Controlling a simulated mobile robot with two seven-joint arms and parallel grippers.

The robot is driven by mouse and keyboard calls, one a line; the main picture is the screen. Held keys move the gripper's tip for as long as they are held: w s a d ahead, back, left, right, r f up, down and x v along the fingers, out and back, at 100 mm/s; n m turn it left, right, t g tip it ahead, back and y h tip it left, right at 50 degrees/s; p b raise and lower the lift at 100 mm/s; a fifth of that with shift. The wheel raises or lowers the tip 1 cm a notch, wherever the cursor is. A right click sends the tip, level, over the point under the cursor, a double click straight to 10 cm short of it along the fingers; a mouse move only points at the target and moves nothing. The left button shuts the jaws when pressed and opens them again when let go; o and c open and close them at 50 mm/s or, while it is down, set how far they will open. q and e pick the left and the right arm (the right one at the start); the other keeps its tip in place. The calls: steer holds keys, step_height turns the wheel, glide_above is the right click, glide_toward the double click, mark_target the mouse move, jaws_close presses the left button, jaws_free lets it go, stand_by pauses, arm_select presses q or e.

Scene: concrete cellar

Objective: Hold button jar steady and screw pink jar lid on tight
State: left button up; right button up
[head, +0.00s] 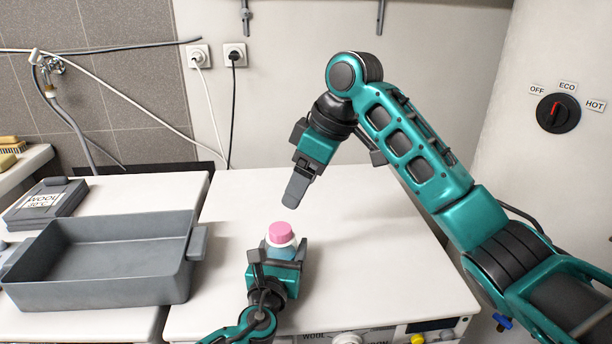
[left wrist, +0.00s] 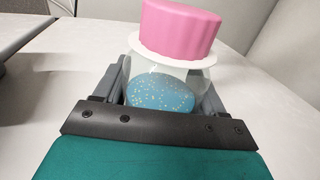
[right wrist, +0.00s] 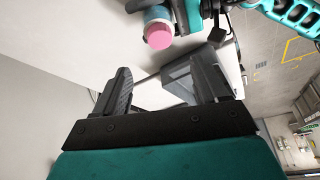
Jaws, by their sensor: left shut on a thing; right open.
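The button jar (head: 280,253) is clear with blue contents and stands upright on the white top. Its pink lid (head: 281,232) sits on the mouth above a white rim. In the left wrist view the lid (left wrist: 180,30) looks slightly tilted over the jar, whose speckled blue piece (left wrist: 162,93) shows through the wall. My left gripper (head: 277,264) is shut on the jar from the near side. My right gripper (head: 296,195) is open and empty, above and behind the jar, apart from the lid. The lid (right wrist: 158,37) also shows beyond the fingers in the right wrist view.
The white top (head: 390,250) is clear right of the jar. A black dial (head: 558,113) is on the right wall; sockets (head: 198,56) are at the back.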

mark_target(280, 228)
steer(key=x, duration=1)
steer(key=shift+w+a+f, duration=0.15)
steer(key=shift+a+f, duration=0.05)
steer(key=shift+f, duration=0.15)
